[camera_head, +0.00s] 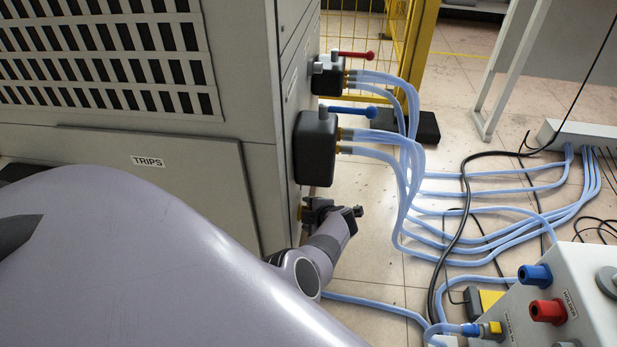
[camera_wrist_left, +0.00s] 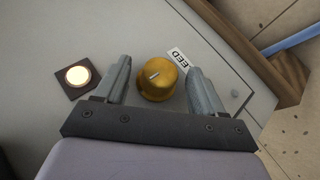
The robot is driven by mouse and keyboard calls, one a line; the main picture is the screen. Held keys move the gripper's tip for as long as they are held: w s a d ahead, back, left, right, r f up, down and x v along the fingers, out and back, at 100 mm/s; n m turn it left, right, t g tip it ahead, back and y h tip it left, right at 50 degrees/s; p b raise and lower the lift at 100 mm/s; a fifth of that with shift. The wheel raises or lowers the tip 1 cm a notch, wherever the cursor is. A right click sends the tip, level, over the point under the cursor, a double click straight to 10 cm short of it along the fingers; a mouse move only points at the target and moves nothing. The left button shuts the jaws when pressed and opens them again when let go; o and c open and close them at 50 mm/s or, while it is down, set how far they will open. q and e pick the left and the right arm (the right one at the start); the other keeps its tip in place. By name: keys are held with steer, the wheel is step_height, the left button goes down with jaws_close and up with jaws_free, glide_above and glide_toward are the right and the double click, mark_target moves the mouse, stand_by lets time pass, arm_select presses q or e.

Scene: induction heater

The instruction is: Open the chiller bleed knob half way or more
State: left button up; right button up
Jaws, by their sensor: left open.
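My left gripper (camera_wrist_left: 160,68) is open, with one finger on each side of the knob and a visible gap at least on the left side. I cannot tell whether the right finger touches it. In the head view my left gripper (camera_head: 308,211) is low against the side of the grey cabinet, below the dark valve boxes, and mostly hides the knob.
A round lit lamp (camera_wrist_left: 77,76) is left of the knob. Above the gripper are a dark box (camera_head: 316,148) with a blue lever (camera_head: 348,112) and another with a red lever (camera_head: 354,56). Blue hoses (camera_head: 405,190) hang close to the right. A control box (camera_head: 575,285) stands lower right.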

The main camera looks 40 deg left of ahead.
arm_select(q)
steer(key=c, duration=1)
steer(key=shift+g+h+p, duration=0.4)
steer(key=shift+g+p, duration=0.05)
steer(key=shift+g, duration=0.05)
arm_select(e)
steer(key=shift+a+f, duration=0.15)
steer(key=shift+a, duration=0.05)
arm_select(q)
steer(key=o, duration=1)
steer(key=shift+f, duration=0.1)
